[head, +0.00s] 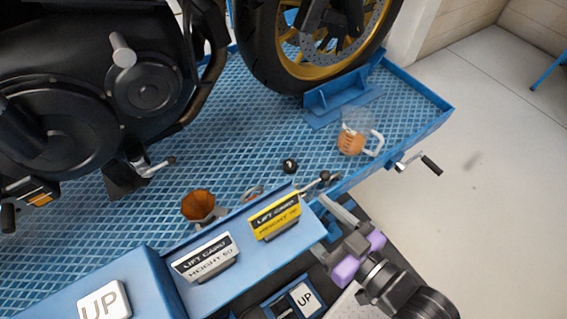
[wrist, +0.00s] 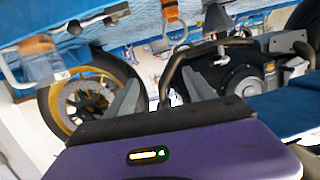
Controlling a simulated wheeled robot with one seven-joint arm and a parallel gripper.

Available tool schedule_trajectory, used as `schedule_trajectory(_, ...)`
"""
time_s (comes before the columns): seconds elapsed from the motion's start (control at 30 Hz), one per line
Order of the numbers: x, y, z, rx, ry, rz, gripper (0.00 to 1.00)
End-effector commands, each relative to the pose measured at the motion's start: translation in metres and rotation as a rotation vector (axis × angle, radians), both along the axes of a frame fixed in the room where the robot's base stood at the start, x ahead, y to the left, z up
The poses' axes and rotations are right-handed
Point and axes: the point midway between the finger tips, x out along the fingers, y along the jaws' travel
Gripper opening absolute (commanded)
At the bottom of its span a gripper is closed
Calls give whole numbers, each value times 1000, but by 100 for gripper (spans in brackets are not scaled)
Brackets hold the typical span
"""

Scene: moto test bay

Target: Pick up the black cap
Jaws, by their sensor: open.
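The black cap (head: 290,165) is a small dark round piece on the blue mesh deck, between the orange funnel and the jug. A small dark piece, likely the same cap (wrist: 75,27), shows near the upper left of the wrist view, which looks upside down. My gripper (head: 328,228), with purple parts, is at the front edge of the lift, to the lower right of the cap and apart from it. In the wrist view the two grey fingers (wrist: 163,92) are spread with nothing held between them.
A clear jug with orange contents (head: 351,142) stands right of the cap. An orange funnel (head: 198,205) is to the left. Lift card signs (head: 275,216) and a lever with dark knobs (head: 322,180) line the front edge. The motorcycle wheel (head: 262,50) stands behind.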

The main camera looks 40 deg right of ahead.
Motion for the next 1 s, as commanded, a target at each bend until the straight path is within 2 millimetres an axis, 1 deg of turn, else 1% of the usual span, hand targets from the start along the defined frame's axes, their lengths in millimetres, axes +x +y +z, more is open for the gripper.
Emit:
schedule_trajectory(0.03,11,-3,3,6,-3,-10,63)
schedule_trajectory(0.17,41,-14,0,34,9,-40,63)
schedule_trajectory(0.27,74,-26,-5,68,33,-71,63)
schedule_trajectory(0.3,87,-31,-8,84,48,-85,63)
schedule_trajectory(0.5,152,-62,-22,182,147,-158,63)
schedule_trajectory(0.7,208,-95,-34,307,296,-248,63)
schedule_trajectory(0.8,231,-113,-40,384,395,-308,63)
schedule_trajectory(0.9,247,-130,-44,471,514,-381,63)
schedule_trajectory(1.0,252,-143,-48,568,657,-474,63)
